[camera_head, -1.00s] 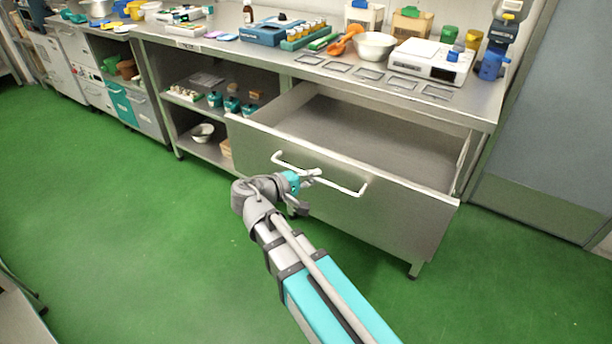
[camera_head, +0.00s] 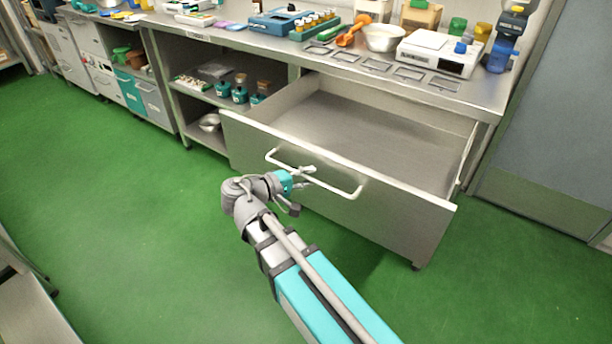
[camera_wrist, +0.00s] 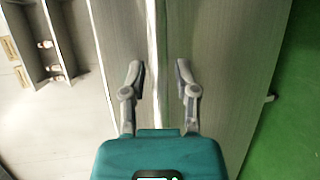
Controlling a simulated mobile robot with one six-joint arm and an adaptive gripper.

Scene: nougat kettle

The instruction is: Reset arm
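The wide metal drawer (camera_head: 340,190) under the counter is pulled well out, and its visible floor is bare. Its pale bar handle (camera_head: 318,178) runs along the front. My gripper (camera_head: 304,173) is at the left half of this handle. In the wrist view, my gripper (camera_wrist: 160,78) has its two grey fingers spread apart. The pale handle bar (camera_wrist: 153,40) runs between them, and a gap shows on each side. The exact depth of the fingers around the bar is hard to tell.
The metal counter (camera_head: 215,32) above holds a white scale (camera_head: 440,52), a white bowl (camera_head: 383,38) and an orange scoop (camera_head: 355,30). Open shelves with teal-labelled jars (camera_head: 240,92) lie left of the drawer. The green floor (camera_head: 130,220) is clear to the left.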

